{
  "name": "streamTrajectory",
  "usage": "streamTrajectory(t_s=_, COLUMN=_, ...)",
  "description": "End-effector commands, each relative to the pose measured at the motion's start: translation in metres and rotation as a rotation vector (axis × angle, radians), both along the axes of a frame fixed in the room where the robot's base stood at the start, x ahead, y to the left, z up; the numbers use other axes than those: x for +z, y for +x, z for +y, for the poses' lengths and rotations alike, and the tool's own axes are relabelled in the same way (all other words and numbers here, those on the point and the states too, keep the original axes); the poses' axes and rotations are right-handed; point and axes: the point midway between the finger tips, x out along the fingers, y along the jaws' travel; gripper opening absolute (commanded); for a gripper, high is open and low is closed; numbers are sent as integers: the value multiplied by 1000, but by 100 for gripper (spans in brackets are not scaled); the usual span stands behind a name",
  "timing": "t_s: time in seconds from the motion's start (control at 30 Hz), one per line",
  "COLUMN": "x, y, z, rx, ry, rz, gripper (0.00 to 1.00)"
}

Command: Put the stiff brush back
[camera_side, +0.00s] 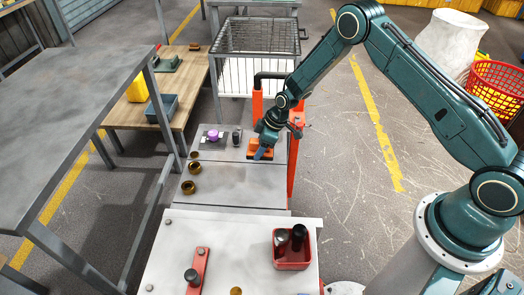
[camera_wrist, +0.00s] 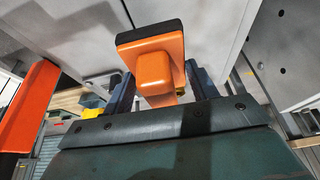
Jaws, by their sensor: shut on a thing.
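The stiff brush (camera_wrist: 153,68) has an orange body and grip with a dark layer along its far side. In the wrist view it sits between the two fingers of my gripper (camera_wrist: 158,92), which is shut on its orange grip. In the side view my gripper (camera_side: 263,149) is low over the right part of the grey bench, with the orange brush (camera_side: 252,154) under it, partly hidden by the fingers. I cannot tell whether the brush touches the bench top.
An orange-red post (camera_side: 291,165) stands close right of my gripper. Brass rings (camera_side: 189,187), a purple item (camera_side: 213,135) and a dark one (camera_side: 236,136) are on the bench. A red tray (camera_side: 291,266) holds dark-topped items in front. The bench's middle is clear.

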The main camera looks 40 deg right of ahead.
Motion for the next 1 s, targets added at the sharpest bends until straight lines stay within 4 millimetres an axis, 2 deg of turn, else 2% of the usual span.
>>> streamTrajectory(t_s=0.17, x=22, y=13, z=33, rx=13, ry=-2, rz=-5, gripper=36)
streamTrajectory(t_s=0.3, x=47, y=22, z=69, rx=19, ry=-3, rz=-5, gripper=36)
streamTrajectory(t_s=0.6, x=97, y=29, z=143, rx=20, ry=-1, rz=-3, gripper=36)
streamTrajectory(t_s=0.8, x=113, y=29, z=166, rx=18, ry=1, rz=-3, gripper=36)
streamTrajectory(t_s=1.0, x=115, y=28, z=169, rx=15, ry=2, rz=-1, gripper=36)
